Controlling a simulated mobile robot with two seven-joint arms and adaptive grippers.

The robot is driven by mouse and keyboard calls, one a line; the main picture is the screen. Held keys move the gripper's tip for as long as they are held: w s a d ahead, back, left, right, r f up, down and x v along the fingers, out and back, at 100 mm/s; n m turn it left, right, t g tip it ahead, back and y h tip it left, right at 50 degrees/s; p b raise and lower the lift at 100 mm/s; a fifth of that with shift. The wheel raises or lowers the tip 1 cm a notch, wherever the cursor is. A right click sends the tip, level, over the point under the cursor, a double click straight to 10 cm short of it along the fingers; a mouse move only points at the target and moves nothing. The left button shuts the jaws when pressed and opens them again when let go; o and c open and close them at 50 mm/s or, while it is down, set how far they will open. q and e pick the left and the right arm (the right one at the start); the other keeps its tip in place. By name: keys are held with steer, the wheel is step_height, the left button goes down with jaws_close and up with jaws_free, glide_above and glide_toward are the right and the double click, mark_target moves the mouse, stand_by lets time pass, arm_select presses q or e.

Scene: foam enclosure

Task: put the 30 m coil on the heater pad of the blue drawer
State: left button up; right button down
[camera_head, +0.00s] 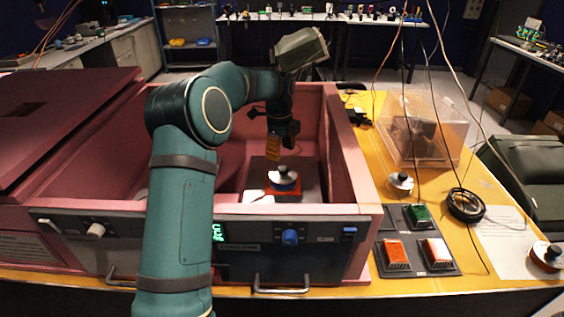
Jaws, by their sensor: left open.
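A silver-topped coil (283,179) with a black knob sits on an orange-red base inside the right-hand pink foam compartment. The grey front below this compartment carries a blue knob (291,238) and a handle, which fits the blue drawer. My left gripper (273,151) is open above and slightly left of this coil, apart from it. The heater pad surface under the coil is mostly hidden. Two similar coils are on the yellow table: one beside the clear box (399,183), one at the right edge (546,256). Length labels are too small to read. My right gripper is not in view.
The pink foam wall (350,150) bounds the compartment on the right. A clear box (424,128), a black ring (465,205) and a dark tray (416,243) with red and green blocks stand on the table. Thin cables hang over the right side.

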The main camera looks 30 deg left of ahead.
mark_target(281, 167)
arm_select(q)
step_height(281, 167, up, 5)
steer(key=shift+r, duration=0.1)
steer(key=shift+a, duration=0.1)
stand_by(0.6)
